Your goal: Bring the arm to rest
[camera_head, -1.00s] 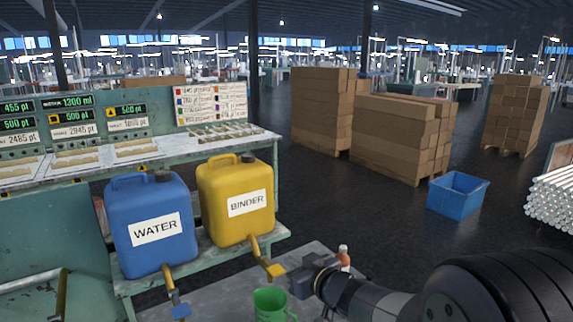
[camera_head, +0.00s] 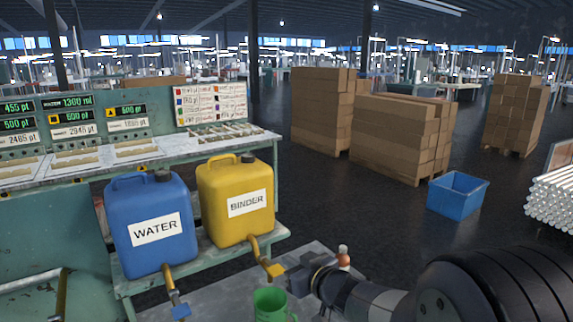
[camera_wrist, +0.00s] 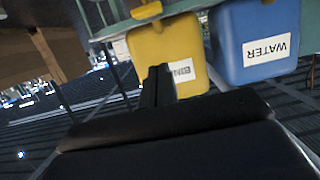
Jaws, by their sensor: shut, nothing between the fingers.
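My gripper (camera_wrist: 158,74) shows in the wrist view with its dark fingers together and nothing between them. In that view the fingers overlap the yellow BINDER canister (camera_wrist: 190,50) and hide part of its label. The head view shows my gripper (camera_head: 302,278) at the bottom centre, just right of and above the green jug (camera_head: 270,304). My arm reaches in from the lower right. The exact gap between gripper and jug cannot be told.
A blue WATER canister (camera_head: 152,205) and the yellow BINDER canister (camera_head: 236,190) stand on a green bench, with taps at its front. A small orange-and-white bottle (camera_head: 343,258) is close behind my arm. A blue crate (camera_head: 457,195) and stacked boxes (camera_head: 400,135) stand on the floor.

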